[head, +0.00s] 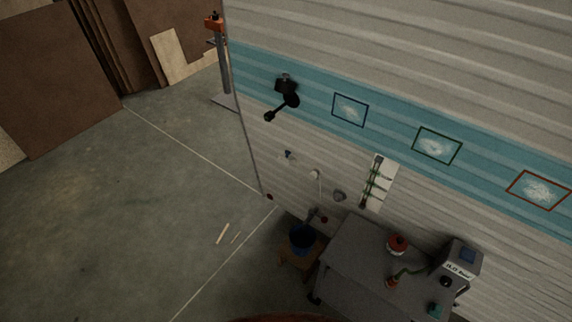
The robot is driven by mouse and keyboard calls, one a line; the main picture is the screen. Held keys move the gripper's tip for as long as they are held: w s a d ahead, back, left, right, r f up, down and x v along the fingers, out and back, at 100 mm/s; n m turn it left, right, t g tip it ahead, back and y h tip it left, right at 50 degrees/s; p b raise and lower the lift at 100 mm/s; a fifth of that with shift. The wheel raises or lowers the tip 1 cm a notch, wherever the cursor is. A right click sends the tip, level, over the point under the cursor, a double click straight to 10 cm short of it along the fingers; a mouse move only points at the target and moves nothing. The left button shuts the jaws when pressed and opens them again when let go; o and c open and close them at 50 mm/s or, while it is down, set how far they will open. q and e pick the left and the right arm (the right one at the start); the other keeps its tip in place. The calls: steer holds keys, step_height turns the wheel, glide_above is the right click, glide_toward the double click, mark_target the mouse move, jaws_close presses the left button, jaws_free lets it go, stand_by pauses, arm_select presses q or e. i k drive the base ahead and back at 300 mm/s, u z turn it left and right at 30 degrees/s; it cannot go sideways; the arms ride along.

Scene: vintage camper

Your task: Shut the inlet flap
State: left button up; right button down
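Several small fittings sit low on the camper's ribbed wall: a pale fitting with a dark blue part (288,155), a round white fitting (314,174) with a thin line hanging from it, and a round grey fitting (340,196). One of these may be the inlet flap, but they are too small and dark to tell which, or whether a flap stands open. Neither of my grippers is in the head view.
A grey table (352,252) at lower right bears a red pot (397,244) and a grey box (460,262). A blue bucket (302,239) stands on a wooden stool (286,261). A black fixture (286,98) juts from the wall. Sticks (223,234) lie on otherwise open floor.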

mark_target(287, 156)
steer(key=z, duration=0.05)
steer(key=k, duration=0.65)
steer(key=u, duration=0.95)
steer(key=i, duration=1.3)
steer(key=z, duration=0.35)
